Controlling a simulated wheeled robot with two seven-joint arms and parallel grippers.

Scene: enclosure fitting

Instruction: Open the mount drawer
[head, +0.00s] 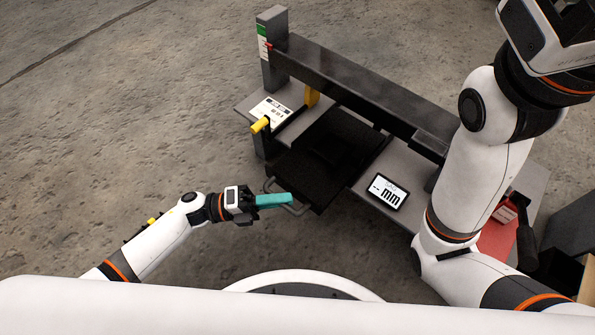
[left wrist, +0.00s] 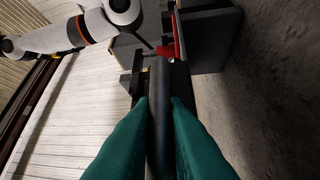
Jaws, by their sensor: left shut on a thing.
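The mount drawer (head: 323,150) is a flat black slab in the grey bench, running under a dark cross beam. Its front end sticks out past the bench's front edge. A grey bar handle (head: 299,210) is fixed on that end. My left gripper (head: 275,200), with teal fingers, is at the handle and shut on it. In the left wrist view the handle (left wrist: 159,110) is a dark bar between the two green fingers (left wrist: 160,135). The fingers hide part of the handle in the head view. My right arm shows at the right, but its gripper is out of view.
The dark beam (head: 365,85) crosses above the drawer from a post (head: 271,48). A yellow peg (head: 260,125) stands at the left, and a display reading "mm" (head: 387,192) lies right of the drawer. A red block (head: 497,240) sits at the right. Floor in front is bare.

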